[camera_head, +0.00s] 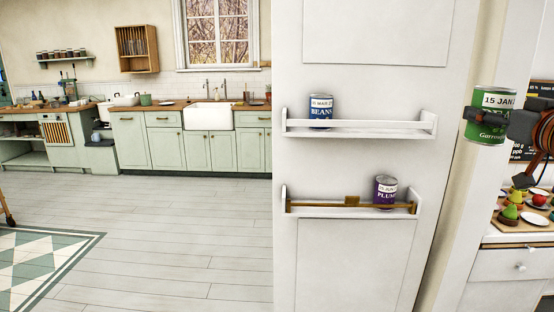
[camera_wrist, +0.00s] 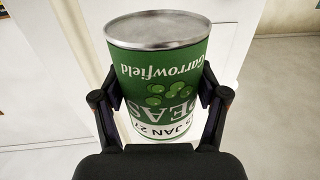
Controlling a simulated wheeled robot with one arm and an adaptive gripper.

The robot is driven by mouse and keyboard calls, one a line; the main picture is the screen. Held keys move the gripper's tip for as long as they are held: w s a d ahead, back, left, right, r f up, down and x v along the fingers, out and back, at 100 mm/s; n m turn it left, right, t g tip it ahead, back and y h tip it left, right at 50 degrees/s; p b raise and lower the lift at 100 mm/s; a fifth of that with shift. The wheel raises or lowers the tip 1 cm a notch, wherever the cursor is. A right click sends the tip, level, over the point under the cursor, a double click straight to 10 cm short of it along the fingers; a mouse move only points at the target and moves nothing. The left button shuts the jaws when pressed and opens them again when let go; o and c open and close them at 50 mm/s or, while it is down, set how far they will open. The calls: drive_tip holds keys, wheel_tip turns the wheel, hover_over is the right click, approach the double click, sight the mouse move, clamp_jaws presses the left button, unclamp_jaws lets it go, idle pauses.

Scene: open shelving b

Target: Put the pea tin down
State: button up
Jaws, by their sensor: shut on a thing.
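The green pea tin (camera_head: 489,115) is held in the air at the right of the head view, in front of the door frame. In the wrist view the pea tin (camera_wrist: 160,75) fills the middle, its label upside down and its silver end at the top. My gripper (camera_wrist: 160,100) is shut on it, one finger on each side of the tin. In the head view my gripper (camera_head: 496,118) is partly hidden behind the tin and cut off by the right edge. The tin is apart from both shelves.
A blue beans tin (camera_head: 320,112) stands at the left of the white upper shelf (camera_head: 390,130). A purple plum tin (camera_head: 385,191) stands toward the right of the lower shelf (camera_head: 310,209), which has a brown rail. A counter (camera_head: 510,265) with fruit and plates is at right.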

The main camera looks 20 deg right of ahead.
drive_tip(key=shift+w+a+f, duration=0.25)
drive_tip(key=shift+w+a, duration=0.05)
drive_tip(key=shift+w, duration=0.25)
drive_tip(key=shift+w+a+f, duration=0.25)
drive_tip(key=shift+w+a, duration=0.05)
drive_tip(key=shift+w, duration=0.2)
drive_tip(key=shift+w+a+f, duration=0.1)
drive_tip(key=shift+a, duration=0.2)
drive_tip(key=w+a+f+n+y, duration=0.1)
drive_tip(key=w+a+f+y, duration=0.1)
drive_tip(key=w+a+f, duration=1.45)
drive_tip(key=w+a+f+n+y, duration=0.1)
drive_tip(key=w+a+f, duration=1.3)
drive_tip(key=w+a, duration=0.5)
wheel_tip(320, 180, up, 8)
drive_tip(key=s+p, duration=0.1)
drive_tip(key=p, duration=0.7)
drive_tip(key=shift+a+r, duration=0.2)
drive_tip(key=shift+r, duration=0.05)
